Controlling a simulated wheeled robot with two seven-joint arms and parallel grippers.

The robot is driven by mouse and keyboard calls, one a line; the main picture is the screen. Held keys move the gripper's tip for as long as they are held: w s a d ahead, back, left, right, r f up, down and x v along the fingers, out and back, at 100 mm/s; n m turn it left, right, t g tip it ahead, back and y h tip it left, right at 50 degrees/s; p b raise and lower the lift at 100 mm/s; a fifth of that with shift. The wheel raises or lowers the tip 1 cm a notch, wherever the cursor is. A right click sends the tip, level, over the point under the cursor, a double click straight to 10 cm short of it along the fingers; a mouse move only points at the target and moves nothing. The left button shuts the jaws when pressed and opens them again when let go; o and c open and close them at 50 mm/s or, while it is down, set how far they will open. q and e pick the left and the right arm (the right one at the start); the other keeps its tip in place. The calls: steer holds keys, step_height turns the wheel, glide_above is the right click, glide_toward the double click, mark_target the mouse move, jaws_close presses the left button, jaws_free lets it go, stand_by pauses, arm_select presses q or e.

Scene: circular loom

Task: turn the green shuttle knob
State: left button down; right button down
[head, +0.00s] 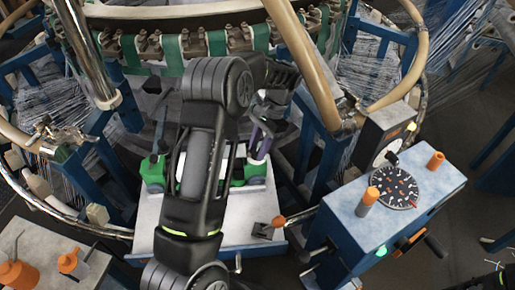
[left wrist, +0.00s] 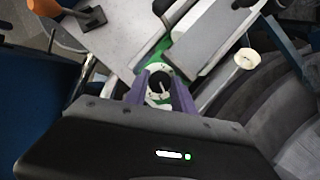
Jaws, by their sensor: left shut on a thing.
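The shuttle, with green end parts and a pale middle (head: 236,178), lies on a light grey plate (head: 150,212) at the front of the loom. My left arm covers much of its middle in the head view. The knob (left wrist: 160,86), dark with a light mark, sits on a pale round base on the shuttle's green end (left wrist: 154,60). My left gripper (head: 258,148) reaches down to the shuttle's right end. In the left wrist view its two purple fingers (left wrist: 160,88) stand on either side of the knob, shut on it. My right gripper is not in view.
A blue control box (head: 385,215) with a dial and orange knobs stands at the right. A small orange-handled tool (head: 271,227) lies on the plate's front right. Loom posts and hoops surround the back. Orange-topped items stand at the lower left.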

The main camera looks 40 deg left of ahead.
arm_select(q)
steer(key=shift+m+y, duration=0.3)
steer(key=shift+m, duration=0.5)
steer(key=c, duration=1.3)
jaws_free()
steer(key=shift+c, duration=0.2)
